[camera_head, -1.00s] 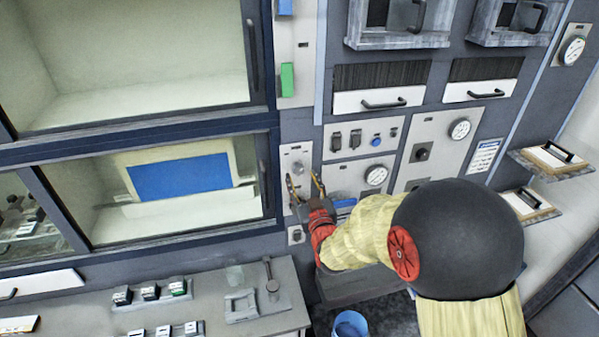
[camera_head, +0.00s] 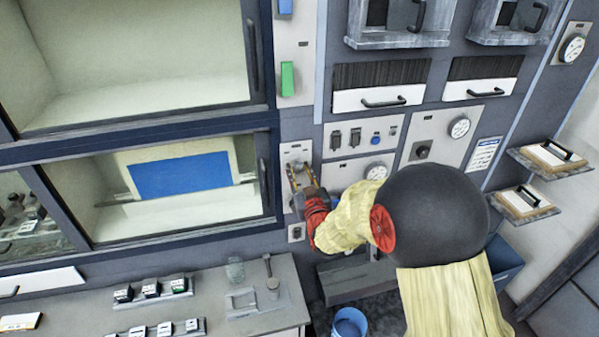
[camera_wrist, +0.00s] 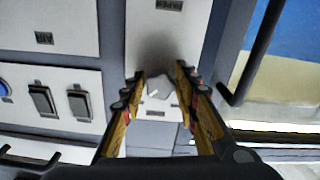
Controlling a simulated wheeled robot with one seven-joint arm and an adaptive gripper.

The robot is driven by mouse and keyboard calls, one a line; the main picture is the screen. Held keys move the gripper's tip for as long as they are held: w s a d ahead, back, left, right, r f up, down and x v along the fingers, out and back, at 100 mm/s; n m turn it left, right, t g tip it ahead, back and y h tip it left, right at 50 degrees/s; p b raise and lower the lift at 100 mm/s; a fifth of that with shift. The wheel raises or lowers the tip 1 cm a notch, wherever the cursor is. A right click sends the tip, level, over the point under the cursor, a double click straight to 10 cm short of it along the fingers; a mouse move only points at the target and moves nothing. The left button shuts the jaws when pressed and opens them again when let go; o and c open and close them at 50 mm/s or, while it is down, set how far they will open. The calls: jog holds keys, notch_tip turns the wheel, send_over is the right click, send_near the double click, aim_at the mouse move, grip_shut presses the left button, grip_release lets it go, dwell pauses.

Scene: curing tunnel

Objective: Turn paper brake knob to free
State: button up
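The narrow white panel (camera_head: 297,151) right of the lower window carries a small knob, which I take to be the paper brake knob. In the head view my gripper (camera_head: 299,168) is in front of this panel and hides the knob. In the wrist view the pale grey knob (camera_wrist: 158,88) shows between the two fingers of my gripper (camera_wrist: 159,76), with a dark shadow on the panel behind it. The fingers are apart, with gaps at both sides of the knob. I cannot tell its setting or how near the fingertips are to the panel.
Right of the panel is a switch plate (camera_head: 345,138) with rocker switches and a blue button. The lower window's dark handle (camera_head: 264,184) is close on the left; it also shows in the wrist view (camera_wrist: 250,60). A bench (camera_head: 245,325) and blue bucket (camera_head: 349,325) are below.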

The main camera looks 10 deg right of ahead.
jog(key=c, duration=0.6)
jog(key=shift+c, duration=0.5)
jog(key=shift+n+b, duration=0.4)
jog(key=shift+b, duration=0.45)
jog(key=n+b, duration=0.2)
jog(key=b, duration=0.1)
jog(key=shift+f+b, duration=0.2)
jog(key=shift+b, duration=0.1)
jog(key=n+b, duration=0.4)
jog(key=b, duration=0.3)
jog(key=shift+d+n, duration=0.1)
jog(key=shift+n, duration=0.2)
jog(key=n+b, duration=0.6)
jog(key=b, duration=0.2)
jog(key=shift+r, duration=0.15)
jog(key=n+b, duration=0.4)
jog(key=shift+r+b, duration=0.2)
jog(key=shift+b, duration=0.1)
jog(key=shift+r+n, duration=0.1)
jog(key=shift+n, duration=0.3)
